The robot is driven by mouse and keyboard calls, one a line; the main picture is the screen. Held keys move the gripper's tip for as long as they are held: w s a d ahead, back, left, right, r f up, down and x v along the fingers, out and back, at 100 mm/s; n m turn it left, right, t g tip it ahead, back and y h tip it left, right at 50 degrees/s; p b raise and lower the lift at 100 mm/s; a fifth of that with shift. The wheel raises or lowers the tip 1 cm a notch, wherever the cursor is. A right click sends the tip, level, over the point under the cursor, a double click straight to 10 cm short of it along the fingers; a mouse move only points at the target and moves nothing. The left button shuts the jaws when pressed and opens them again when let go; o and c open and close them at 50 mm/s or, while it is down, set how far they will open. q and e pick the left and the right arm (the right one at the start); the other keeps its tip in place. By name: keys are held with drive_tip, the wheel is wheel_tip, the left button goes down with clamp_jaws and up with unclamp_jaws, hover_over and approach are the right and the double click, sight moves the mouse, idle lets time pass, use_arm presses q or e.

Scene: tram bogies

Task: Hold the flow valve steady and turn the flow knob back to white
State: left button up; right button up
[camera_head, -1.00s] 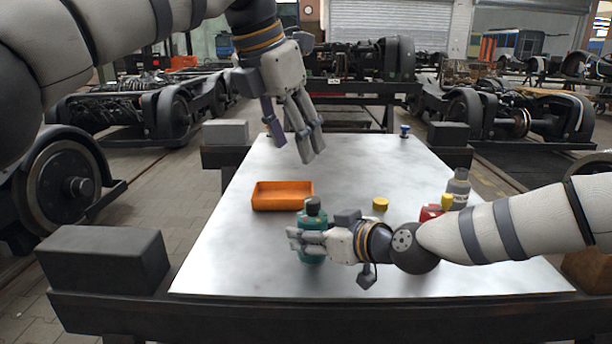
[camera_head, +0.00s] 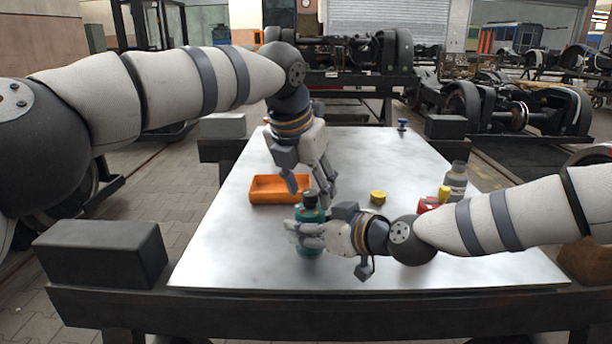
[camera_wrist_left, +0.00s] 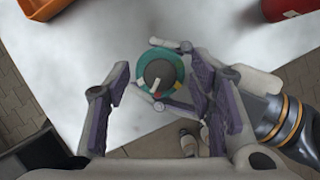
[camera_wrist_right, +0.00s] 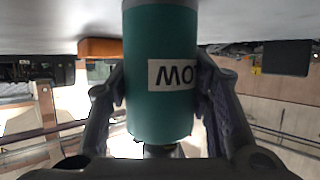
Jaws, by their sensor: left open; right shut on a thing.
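The flow valve (camera_head: 309,245) is a teal cylinder standing upright near the table's front, with the dark flow knob (camera_head: 310,199) on top. My right gripper (camera_head: 302,234) is shut around its body from the right; the right wrist view shows the teal body (camera_wrist_right: 160,75) with a partly visible label between the fingers. My left gripper (camera_head: 309,187) is open above and just behind the knob. In the left wrist view the knob (camera_wrist_left: 160,72) lies between the spread left fingers, apart from both. Its white pointer aims toward the lower left; red and yellow marks show on the rim.
An orange tray (camera_head: 262,198) lies behind and left of the valve. A yellow cap (camera_head: 377,197), a grey bottle (camera_head: 456,180) and a red object (camera_head: 428,205) stand to the right. A small blue item (camera_head: 402,125) is at the back. The table's front left is clear.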

use_arm(q)
drive_tip(key=shift+c, duration=0.5)
clamp_jaws()
drive_tip(key=m+h, duration=0.1)
drive_tip(key=m, duration=0.3)
drive_tip(key=shift+a+g, duration=0.1)
drive_tip(key=shift+g, duration=0.3)
